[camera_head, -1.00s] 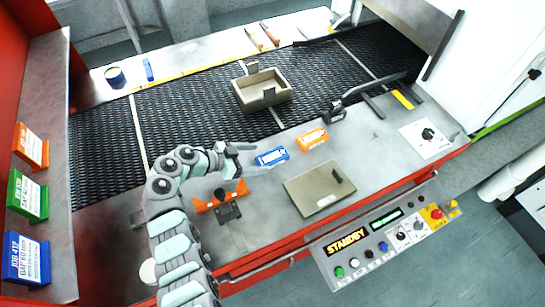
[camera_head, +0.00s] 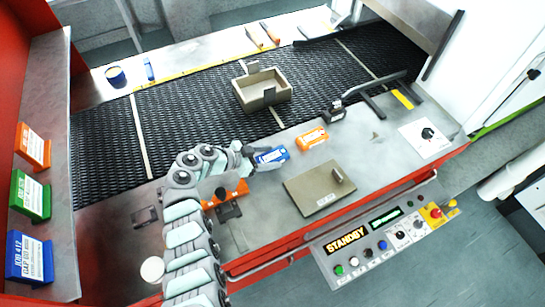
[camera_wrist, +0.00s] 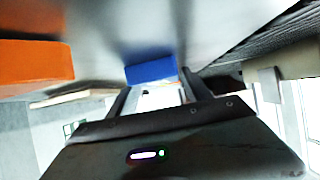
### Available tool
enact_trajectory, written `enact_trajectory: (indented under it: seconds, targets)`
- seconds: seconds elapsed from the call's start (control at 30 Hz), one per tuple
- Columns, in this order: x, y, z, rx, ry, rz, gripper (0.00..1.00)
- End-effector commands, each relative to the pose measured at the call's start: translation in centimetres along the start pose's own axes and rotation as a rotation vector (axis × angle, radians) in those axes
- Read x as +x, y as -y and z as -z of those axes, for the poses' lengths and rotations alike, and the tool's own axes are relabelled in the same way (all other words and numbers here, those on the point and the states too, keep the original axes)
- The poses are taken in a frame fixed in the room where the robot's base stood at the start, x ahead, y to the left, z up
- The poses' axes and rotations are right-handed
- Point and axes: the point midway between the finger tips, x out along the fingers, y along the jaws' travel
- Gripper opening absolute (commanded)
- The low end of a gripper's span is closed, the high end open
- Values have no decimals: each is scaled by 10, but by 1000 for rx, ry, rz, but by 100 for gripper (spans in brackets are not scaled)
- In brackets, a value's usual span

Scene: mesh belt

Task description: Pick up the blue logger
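The blue logger (camera_head: 271,156) lies flat on the metal deck in front of the mesh belt, beside an orange unit. My gripper (camera_head: 256,161) is low over the deck at its left end. In the wrist view the blue logger (camera_wrist: 150,69) shows straight ahead, between and just beyond the two finger tips. My gripper (camera_wrist: 153,86) is open, its fingers apart on either side of the logger. Whether either finger touches it is too small to tell.
The orange unit (camera_head: 311,138) lies close right of the logger. A beige bin (camera_head: 263,101) sits on the mesh belt (camera_head: 190,108). A tan lid (camera_head: 319,190) lies on the deck in front. An orange fixture (camera_head: 236,189) is under my arm.

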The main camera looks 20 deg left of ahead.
Motion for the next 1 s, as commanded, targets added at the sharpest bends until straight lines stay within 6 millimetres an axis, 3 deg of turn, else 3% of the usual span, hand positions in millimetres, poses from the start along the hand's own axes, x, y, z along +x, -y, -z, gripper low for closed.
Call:
enact_trajectory:
  seconds: [0.63,1.0]
  targets:
    - [0,0,0,-1,0,0,4]
    - [-1,0,2,0,-1,0,2]
